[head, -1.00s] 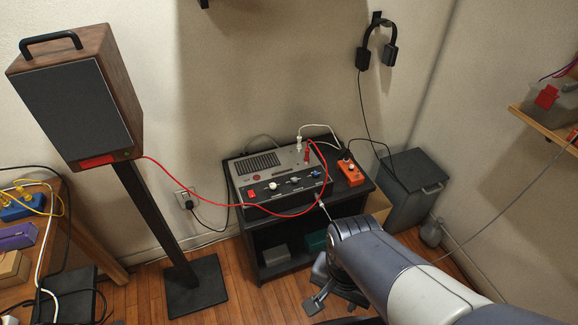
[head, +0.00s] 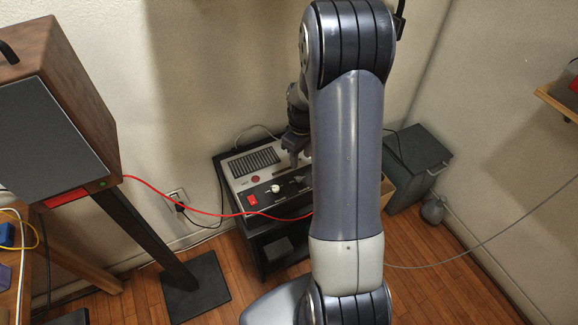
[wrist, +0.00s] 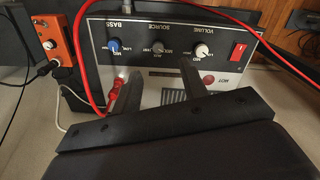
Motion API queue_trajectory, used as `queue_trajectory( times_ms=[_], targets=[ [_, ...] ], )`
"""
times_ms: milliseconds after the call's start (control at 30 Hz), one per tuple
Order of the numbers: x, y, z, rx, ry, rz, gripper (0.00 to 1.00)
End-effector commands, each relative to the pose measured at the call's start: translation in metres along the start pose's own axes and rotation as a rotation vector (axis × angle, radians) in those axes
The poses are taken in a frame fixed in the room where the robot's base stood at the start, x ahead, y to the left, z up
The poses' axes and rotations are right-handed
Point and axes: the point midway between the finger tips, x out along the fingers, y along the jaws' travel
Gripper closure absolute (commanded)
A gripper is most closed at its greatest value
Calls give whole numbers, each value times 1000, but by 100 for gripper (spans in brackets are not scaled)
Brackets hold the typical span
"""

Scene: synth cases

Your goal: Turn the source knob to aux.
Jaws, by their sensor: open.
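The source knob (wrist: 158,48) is a small dark grey knob in the middle of the mixer's dark front panel, under the word SOURCE, which appears upside down in the wrist view. Its pointer is too small to read. A blue bass knob (wrist: 112,44) is to its left there and a white volume knob (wrist: 201,50) to its right. My gripper (wrist: 158,77) is open and empty, its two fingers pointing towards the panel with the source knob between their lines, apart from it. In the head view my gripper (head: 294,158) hangs over the mixer (head: 240,166); my arm hides the mixer's right part.
A red switch (wrist: 237,52) is beside the volume knob. A red cable (wrist: 83,70) loops past the panel's left side in the wrist view, near a red plug (wrist: 116,90). An orange box (wrist: 57,38) stands beside the mixer. A speaker (head: 50,130) stands at the left.

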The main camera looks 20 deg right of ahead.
Motion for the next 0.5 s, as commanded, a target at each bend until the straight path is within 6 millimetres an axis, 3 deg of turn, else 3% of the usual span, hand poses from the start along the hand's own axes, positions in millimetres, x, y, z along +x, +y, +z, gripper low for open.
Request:
queue_trajectory(
  times_ms=[267,500],
  targets=[
    [21,6,-3,-34,-2,-2,59],
    [63,5,-2,-32,-3,-3,59]
  ],
)
